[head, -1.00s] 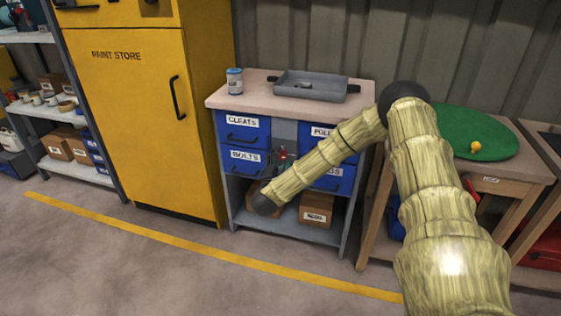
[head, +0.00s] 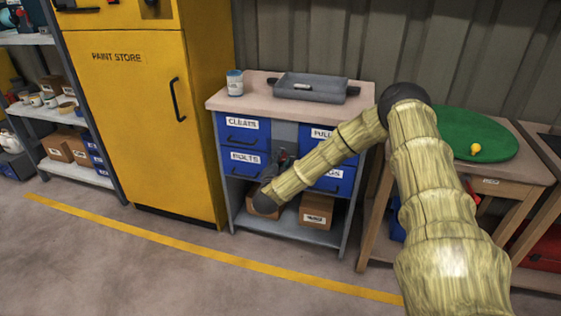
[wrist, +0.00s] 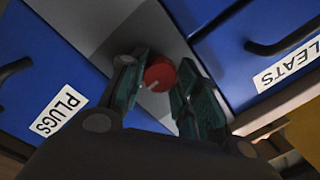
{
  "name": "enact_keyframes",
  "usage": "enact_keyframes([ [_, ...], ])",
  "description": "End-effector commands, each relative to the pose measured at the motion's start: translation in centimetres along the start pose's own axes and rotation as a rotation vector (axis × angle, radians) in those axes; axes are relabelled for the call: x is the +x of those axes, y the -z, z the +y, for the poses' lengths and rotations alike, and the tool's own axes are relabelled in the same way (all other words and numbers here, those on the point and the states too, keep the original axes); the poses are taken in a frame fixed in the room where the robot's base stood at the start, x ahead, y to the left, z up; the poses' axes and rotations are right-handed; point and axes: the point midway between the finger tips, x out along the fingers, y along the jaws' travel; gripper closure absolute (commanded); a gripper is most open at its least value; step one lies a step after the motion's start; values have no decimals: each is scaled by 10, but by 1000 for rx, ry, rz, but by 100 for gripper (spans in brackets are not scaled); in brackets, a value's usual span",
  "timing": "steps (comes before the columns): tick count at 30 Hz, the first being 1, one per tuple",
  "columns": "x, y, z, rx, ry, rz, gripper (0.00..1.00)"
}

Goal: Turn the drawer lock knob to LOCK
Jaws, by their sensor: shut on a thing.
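The red lock knob (wrist: 160,74) sits on the grey panel (wrist: 128,30) between blue drawers. It has a small pale mark on its lower edge. In the wrist view my gripper (wrist: 167,64) has its dark green fingers on either side of the knob, shut on it. In the head view my gripper (head: 272,168) is at the middle of the drawer unit, largely hidden behind my forearm's end. Only a little red shows there. I cannot read any LOCK marking or tell the knob's setting.
The drawer unit has blue drawers labelled CLEATS (head: 243,130) and BOLTS (head: 244,163). A grey tray (head: 310,90) and a can (head: 235,83) stand on its top. The yellow paint store cabinet (head: 125,120) is left, a workbench (head: 528,165) right. Floor in front is clear.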

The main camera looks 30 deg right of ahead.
Motion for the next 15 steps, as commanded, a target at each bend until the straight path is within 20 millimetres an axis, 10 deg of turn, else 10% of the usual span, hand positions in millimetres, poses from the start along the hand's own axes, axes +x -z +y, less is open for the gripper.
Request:
enact_keyframes([
  [15, -1, 2, -6, -326, -20, -18, 92],
])
